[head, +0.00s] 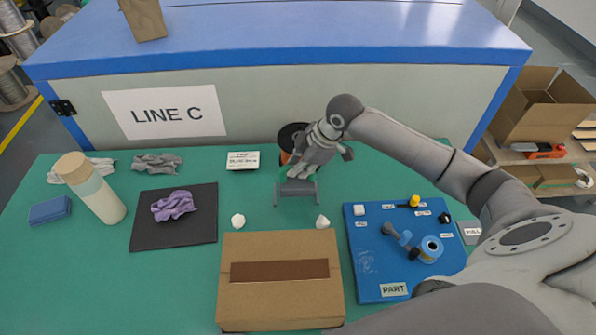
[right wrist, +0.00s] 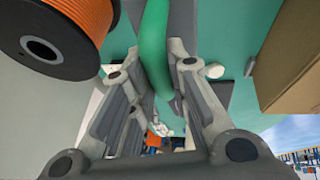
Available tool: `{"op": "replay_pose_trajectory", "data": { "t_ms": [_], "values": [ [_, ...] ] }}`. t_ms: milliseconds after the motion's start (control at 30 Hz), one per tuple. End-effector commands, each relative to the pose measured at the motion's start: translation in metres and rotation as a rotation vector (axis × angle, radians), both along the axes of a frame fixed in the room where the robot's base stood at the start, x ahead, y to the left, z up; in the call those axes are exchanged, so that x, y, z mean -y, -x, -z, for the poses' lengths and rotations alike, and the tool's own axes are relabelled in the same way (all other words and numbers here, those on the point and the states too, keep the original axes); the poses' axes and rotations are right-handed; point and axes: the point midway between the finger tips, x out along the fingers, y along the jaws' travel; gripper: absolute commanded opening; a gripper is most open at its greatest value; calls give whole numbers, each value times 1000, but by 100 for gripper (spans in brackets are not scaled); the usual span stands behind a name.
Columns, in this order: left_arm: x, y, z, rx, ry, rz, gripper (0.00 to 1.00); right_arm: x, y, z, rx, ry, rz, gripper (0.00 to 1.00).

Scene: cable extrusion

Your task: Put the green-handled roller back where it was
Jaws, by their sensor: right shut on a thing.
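The roller (head: 297,188) shows in the head view as a grey cylinder in a grey frame, over the green table behind the cardboard box. My right gripper (head: 304,166) is above it, reaching down from the right. In the right wrist view the green handle (right wrist: 155,45) lies between the fingers of my right gripper (right wrist: 164,85), which is shut on it. The gripper hides most of the handle in the head view. I cannot tell whether the roller touches the table. My left gripper is not in view.
A spool of orange cable (right wrist: 75,25) stands close to my right gripper. A closed cardboard box (head: 235,300) lies in front, with two small white pieces (head: 238,221) behind it. A blue board (head: 365,270) is right; a black mat (head: 150,238) and bottle (head: 98,198) are left.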

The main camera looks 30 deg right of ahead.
Motion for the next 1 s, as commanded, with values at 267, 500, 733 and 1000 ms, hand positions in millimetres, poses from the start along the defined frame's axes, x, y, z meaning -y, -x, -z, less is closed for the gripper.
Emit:
{"op": "replay_pose_trajectory", "data": {
  "t_ms": [267, 500, 733, 1000],
  "values": [
    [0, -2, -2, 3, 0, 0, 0, 2, -14, 15, 1, -2, 1, 0],
    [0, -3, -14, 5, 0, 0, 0, 3, -15, 44, 0, -2, 0, 0],
    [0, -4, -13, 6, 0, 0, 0, 3, -16, 49, 3, -1, -1, 0],
    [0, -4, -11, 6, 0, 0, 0, 3, -16, 54, 3, -1, 0, 0]
  ]
}}
